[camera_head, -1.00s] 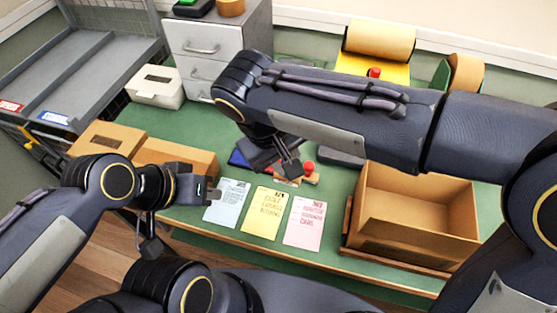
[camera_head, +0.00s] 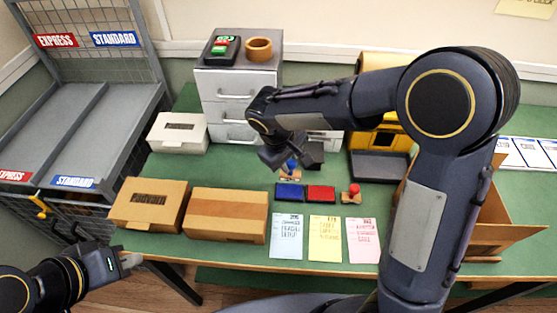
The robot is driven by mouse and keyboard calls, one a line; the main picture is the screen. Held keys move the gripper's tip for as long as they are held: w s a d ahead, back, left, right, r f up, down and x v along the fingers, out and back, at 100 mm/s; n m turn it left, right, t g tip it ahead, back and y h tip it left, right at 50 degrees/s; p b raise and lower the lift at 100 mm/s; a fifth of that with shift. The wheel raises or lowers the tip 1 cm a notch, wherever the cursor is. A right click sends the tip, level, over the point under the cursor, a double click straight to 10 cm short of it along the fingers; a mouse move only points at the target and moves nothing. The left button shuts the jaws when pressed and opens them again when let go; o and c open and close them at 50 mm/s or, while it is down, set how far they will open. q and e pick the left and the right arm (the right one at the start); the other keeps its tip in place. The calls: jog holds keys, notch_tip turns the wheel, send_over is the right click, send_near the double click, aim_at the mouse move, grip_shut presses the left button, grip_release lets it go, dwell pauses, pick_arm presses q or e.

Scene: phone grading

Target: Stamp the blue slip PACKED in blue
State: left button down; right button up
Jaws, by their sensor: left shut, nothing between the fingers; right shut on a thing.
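The blue slip (camera_head: 286,237) lies flat near the table's front edge, left of the yellow slip (camera_head: 325,239) and the pink slip (camera_head: 363,240). The blue ink pad (camera_head: 289,194) lies behind it, beside the red ink pad (camera_head: 320,194). My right gripper (camera_head: 289,160) is shut on the blue-knobbed stamp (camera_head: 290,175), behind the blue pad; I cannot tell whether its wooden base touches the table. The red-knobbed stamp (camera_head: 351,195) stands right of the red pad. My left gripper (camera_head: 130,260) is shut and empty, left of the table's front edge.
Two brown boxes (camera_head: 227,214) sit left of the slips, with a white box (camera_head: 178,131) behind. A drawer unit (camera_head: 222,86) stands at the back. An open carton (camera_head: 496,238) is at right, partly hidden by my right arm. A sorting rack (camera_head: 68,112) is at left.

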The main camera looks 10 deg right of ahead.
aim_at(288, 176)
jog(key=shift+f+b, duration=1.9)
jog(key=shift+f, duration=0.95)
jog(key=shift+s+f+b, duration=0.1)
jog(key=shift+f+b, duration=0.45)
jog(key=shift+r, duration=0.15)
jog(key=shift+r+p, duration=2.6)
jog(key=shift+r, duration=0.85)
jog(key=shift+d+f, duration=0.1)
